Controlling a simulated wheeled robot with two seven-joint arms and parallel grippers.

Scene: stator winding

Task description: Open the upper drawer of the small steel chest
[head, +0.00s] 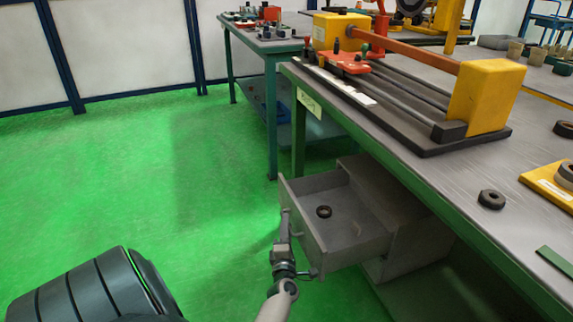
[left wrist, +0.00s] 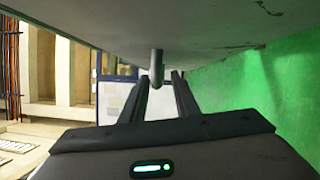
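The small grey steel chest (head: 408,257) stands under the workbench. Its upper drawer (head: 345,245) is pulled out, and a dark ring (head: 323,211) lies inside on the bottom. My left gripper (head: 286,214) is at the outer side of the drawer front. In the left wrist view, the handle (left wrist: 156,68) juts from the grey drawer front (left wrist: 110,30) between the two fingers of the left gripper (left wrist: 160,78). The fingers stand apart, with a gap visible beside the handle, so they look open around it. My right gripper is not in view.
The workbench (head: 400,120) overhangs the chest and carries a yellow and orange winding fixture (head: 485,95) and a black ring (head: 491,199). A second green table (head: 262,45) stands behind. The green floor (head: 170,170) left of the drawer is clear.

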